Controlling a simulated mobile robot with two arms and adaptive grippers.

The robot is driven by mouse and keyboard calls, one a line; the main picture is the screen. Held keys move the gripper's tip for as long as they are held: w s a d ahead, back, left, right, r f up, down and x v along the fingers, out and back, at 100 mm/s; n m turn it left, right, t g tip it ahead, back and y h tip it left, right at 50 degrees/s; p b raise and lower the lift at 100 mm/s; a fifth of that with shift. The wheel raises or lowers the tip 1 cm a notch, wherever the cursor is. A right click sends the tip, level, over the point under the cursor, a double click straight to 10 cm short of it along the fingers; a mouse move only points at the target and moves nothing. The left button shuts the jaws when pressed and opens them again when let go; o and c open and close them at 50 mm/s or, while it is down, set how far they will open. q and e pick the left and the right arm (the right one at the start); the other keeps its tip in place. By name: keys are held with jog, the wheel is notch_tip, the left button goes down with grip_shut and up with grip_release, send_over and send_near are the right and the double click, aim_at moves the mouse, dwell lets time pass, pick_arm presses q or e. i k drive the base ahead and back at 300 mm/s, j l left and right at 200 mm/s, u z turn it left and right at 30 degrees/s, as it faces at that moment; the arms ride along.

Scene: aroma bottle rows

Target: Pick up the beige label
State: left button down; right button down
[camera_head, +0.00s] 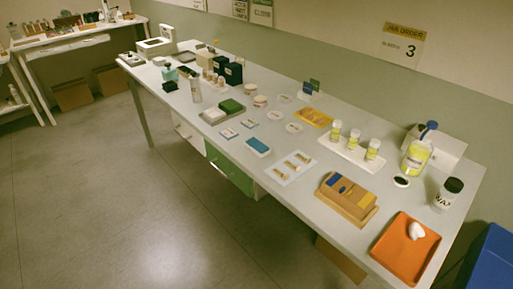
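Neither of my grippers shows in the head view. I cannot single out a beige label with certainty. A tan wooden holder (346,202) near the front right of the long table has blue and yellow pieces on its top, with tan surface between them. A white sheet (291,168) left of it carries several small tan items. Small white cards with blue marks (229,133) lie farther left on the table. These are too small to read.
The long grey table (325,225) runs from back left to front right. An orange tray (404,249) holds a white object. The floor (130,210) in front is clear.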

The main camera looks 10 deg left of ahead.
aim_at(281, 174)
jog(key=i+j, duration=0.15)
jog(key=j, duration=0.2)
jog(key=i+j+z, duration=0.1)
jog(key=j, duration=0.25)
jog(key=i+j+z, duration=0.1)
jog(key=j, duration=0.25)
jog(key=i+j, duration=0.25)
jog(key=j, duration=0.15)
